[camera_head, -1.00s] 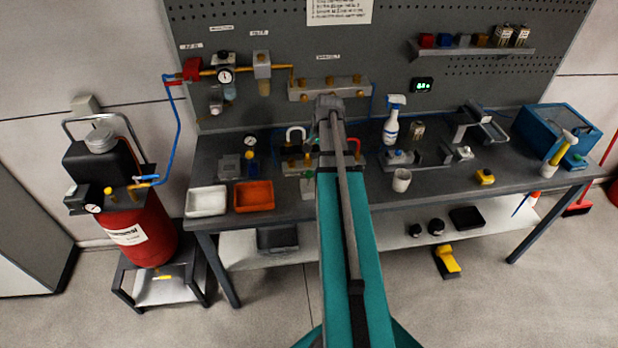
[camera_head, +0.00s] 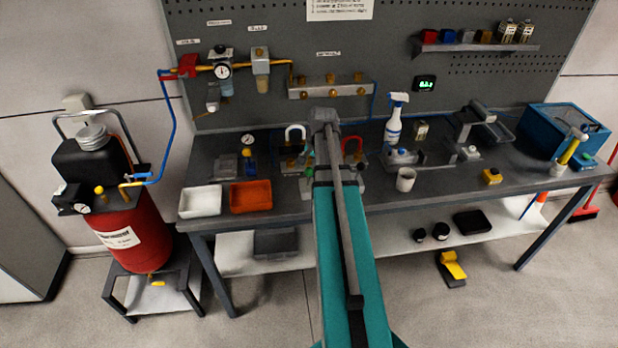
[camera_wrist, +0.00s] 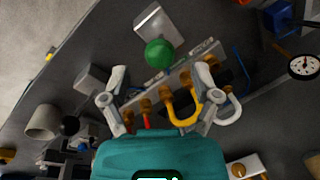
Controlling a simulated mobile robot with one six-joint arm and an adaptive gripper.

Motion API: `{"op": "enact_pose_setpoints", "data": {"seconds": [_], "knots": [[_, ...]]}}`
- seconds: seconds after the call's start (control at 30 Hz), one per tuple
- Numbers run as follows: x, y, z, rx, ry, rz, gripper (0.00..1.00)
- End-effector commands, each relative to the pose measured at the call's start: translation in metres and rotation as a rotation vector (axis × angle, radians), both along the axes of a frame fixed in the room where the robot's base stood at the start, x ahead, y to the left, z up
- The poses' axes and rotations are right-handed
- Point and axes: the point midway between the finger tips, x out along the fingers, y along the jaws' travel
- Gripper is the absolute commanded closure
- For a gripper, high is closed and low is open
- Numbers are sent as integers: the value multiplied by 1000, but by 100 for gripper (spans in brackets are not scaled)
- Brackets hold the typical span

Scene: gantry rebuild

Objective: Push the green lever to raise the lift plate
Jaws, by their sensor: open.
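A green ball knob (camera_wrist: 160,53), which I take to be the lever's end, shows in the wrist view beside a pale grey block (camera_wrist: 158,22). My gripper (camera_wrist: 162,72) is open, with its two fingers apart on either side of the picture and the knob between and beyond their tips. I see no clear contact between them. In the head view a small bit of green (camera_head: 309,170) shows beside my arm; the arm hides most of that spot and my fingers. I cannot tell which part is the lift plate.
On the bench stand a white tray (camera_head: 200,201), an orange tray (camera_head: 251,196), a grey cup (camera_head: 405,180) and a spray bottle (camera_head: 394,122). A red tank (camera_head: 130,235) stands left of the bench.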

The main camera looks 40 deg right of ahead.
Motion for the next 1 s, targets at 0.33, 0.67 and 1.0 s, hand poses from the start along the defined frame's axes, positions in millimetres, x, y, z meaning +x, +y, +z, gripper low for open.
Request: {"op": "enact_pose_setpoints", "data": {"seconds": [0.33, 0.67, 1.0], "knots": [[5, 2, -30, 0, 0, 0, 20], [7, 3, -42, 0, 0, 0, 20], [7, 3, -42, 0, 0, -1, 20]]}}
